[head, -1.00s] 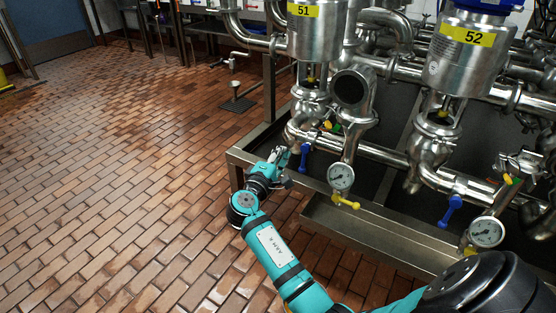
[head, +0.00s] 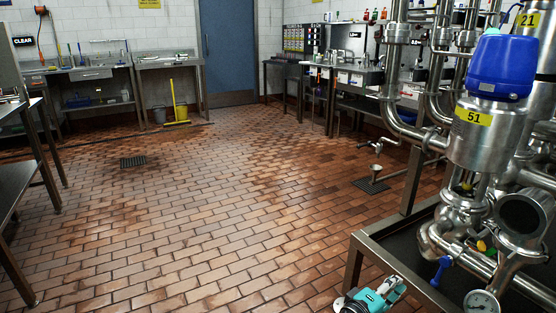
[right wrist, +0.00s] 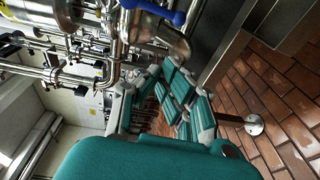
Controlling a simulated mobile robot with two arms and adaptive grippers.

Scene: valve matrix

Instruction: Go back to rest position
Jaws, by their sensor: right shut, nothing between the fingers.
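My right gripper (head: 392,288) shows at the bottom edge of the head view, beside the front corner of the metal valve frame (head: 390,262). In the right wrist view, the teal fingers of my right gripper (right wrist: 163,69) come together at their tips and hold nothing. A blue valve handle (head: 440,270) sits just right of the gripper in the head view. A blue handle (right wrist: 153,10) and steel pipes show in the wrist view. Most of my right arm is cut off below the head view. My left gripper is not in view.
The valve unit marked 51 (head: 476,135), with a gauge (head: 481,303) below, fills the right side. Brick floor (head: 210,215) lies open in the middle. A steel table (head: 22,165) stands at the left edge. Benches and a blue door (head: 229,55) are at the back.

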